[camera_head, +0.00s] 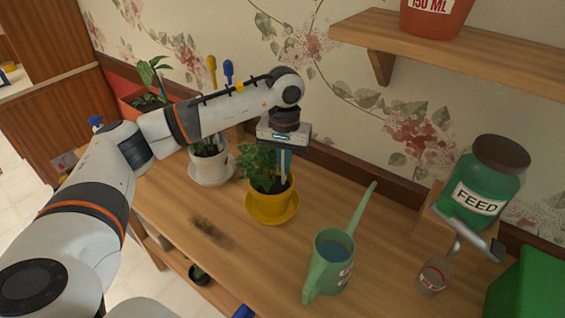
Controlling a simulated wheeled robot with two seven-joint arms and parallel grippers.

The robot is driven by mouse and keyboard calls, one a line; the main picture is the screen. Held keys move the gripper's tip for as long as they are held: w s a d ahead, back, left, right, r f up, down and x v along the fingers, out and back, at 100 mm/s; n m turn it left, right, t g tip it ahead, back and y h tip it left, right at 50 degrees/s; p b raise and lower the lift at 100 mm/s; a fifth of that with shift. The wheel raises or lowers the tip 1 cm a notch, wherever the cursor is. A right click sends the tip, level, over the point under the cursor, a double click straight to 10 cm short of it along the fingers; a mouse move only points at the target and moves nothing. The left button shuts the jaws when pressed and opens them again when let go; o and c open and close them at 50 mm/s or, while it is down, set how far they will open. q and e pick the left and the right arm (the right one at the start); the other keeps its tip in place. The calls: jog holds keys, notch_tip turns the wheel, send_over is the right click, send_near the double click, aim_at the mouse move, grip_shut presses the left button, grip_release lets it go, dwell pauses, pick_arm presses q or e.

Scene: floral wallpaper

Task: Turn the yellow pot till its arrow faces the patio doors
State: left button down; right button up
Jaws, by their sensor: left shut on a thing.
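The yellow pot (262,207) stands upright on a yellow saucer (291,212) near the middle of the wooden bench, with a leafy green plant (262,169) in it. My left gripper (284,167) points down at the pot's back right rim and is shut on the pot; the leaves and the pot hide part of its fingers. I see no arrow on the side of the pot facing me. The patio doors cannot be made out. My right gripper is not in view.
A white pot (210,168) stands close on the left. A green watering can (327,265) is in front right, its spout rising toward the wall. A small cup (434,275) and a green FEED jar (484,185) are at right. A dark soil smear marks the bench (180,262).

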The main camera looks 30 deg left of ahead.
pick_arm(q)
jog(key=shift+f, duration=0.15)
dwell(0.4)
jog(key=c, duration=1.5)
grip_release()
notch_tip(320, 180, up, 12)
jog(key=shift+b, duration=0.95)
